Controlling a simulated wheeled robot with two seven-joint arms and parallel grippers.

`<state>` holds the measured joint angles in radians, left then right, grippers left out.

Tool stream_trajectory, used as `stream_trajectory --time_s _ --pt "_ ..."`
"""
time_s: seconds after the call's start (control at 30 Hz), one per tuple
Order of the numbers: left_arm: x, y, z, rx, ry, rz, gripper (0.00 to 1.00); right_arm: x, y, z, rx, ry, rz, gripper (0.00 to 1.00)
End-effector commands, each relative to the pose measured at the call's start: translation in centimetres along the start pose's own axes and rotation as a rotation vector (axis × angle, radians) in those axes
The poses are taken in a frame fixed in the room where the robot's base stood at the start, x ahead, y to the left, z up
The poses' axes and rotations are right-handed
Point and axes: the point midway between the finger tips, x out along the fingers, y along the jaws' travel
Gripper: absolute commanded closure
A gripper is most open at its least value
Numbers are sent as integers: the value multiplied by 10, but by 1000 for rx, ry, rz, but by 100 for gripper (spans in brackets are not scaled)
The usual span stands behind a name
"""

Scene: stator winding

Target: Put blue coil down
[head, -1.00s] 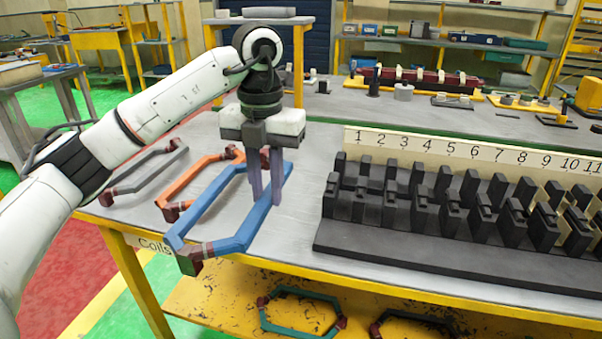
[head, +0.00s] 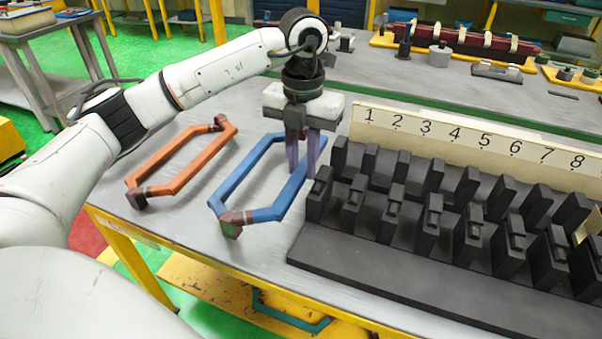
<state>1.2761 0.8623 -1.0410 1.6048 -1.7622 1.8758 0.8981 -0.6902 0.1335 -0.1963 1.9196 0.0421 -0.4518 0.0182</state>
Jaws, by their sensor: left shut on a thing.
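The blue coil (head: 232,183) is a long six-sided loop with dark red and green end pieces. It is low over or on the grey table top, left of the black slotted stator block (head: 400,262); I cannot tell whether it touches the table. My left gripper (head: 303,172) points down and is shut on the coil's right side, hiding a little of it. The orange coil (head: 180,160) lies on the table to the left of the blue one, apart from it. My right gripper is not in view.
The stator block carries a cream number strip (head: 470,140) along its back and stands close to the blue coil's right side. Bare table (head: 215,250) lies in front of the coils. A teal coil (head: 290,318) rests on the yellow shelf below.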

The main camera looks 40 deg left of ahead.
Motion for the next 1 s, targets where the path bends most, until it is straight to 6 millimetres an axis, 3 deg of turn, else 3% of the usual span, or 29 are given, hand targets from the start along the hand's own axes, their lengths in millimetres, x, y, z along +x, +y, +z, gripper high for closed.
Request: stream_trajectory --time_s 0.23,0.57,0.6,0.63,1.0 --pt "31 1 -1 -1 1 2 100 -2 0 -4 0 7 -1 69" --pt "36 0 0 0 -1 1 100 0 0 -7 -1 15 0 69" --pt "36 0 0 0 1 1 76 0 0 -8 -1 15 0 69" --pt "35 0 0 0 1 1 73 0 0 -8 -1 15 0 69" --pt "29 0 0 0 -1 0 73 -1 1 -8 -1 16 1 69"
